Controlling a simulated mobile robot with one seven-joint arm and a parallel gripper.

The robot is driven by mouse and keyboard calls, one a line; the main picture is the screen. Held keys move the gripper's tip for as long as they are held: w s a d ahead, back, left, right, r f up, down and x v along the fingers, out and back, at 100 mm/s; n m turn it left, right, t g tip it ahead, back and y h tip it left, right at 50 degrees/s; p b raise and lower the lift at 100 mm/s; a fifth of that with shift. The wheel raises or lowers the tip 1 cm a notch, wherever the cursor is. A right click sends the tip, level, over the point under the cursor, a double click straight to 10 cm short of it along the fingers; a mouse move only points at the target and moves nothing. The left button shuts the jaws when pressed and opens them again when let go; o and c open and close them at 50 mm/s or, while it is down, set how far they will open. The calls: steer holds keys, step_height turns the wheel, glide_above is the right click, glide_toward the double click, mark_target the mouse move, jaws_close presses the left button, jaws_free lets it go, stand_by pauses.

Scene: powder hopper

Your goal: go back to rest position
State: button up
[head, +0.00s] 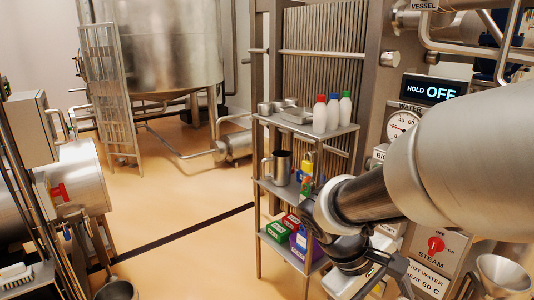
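My arm reaches in from the right edge of the head view and bends down at a dark wrist. My gripper (384,276) is at the lower right, in front of the control panel and right of the shelf rack. Its dark fingers show only in part, small and near the bottom edge, so I cannot tell whether they are open or shut. I see nothing clearly held in it. My arm hides part of the panel and the right side of the rack.
A metal shelf rack (262,183) holds bottles (333,112), a steel jug (282,167) and coloured boxes (291,222). A display (433,91) reads "HOLD OFF". A funnel (503,275) is at the lower right. Open floor (185,195) lies left of the rack.

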steer(key=s+a+r+m+t+y, duration=0.3)
steer(key=a+r+m+t+y, duration=0.35)
steer(key=r, duration=0.35)
step_height(320, 180, up, 14)
steer(key=p, duration=1.4)
steer(key=shift+a+r+n, duration=0.15)
steer(key=shift+a+n, duration=0.2)
steer(key=shift+n, duration=0.1)
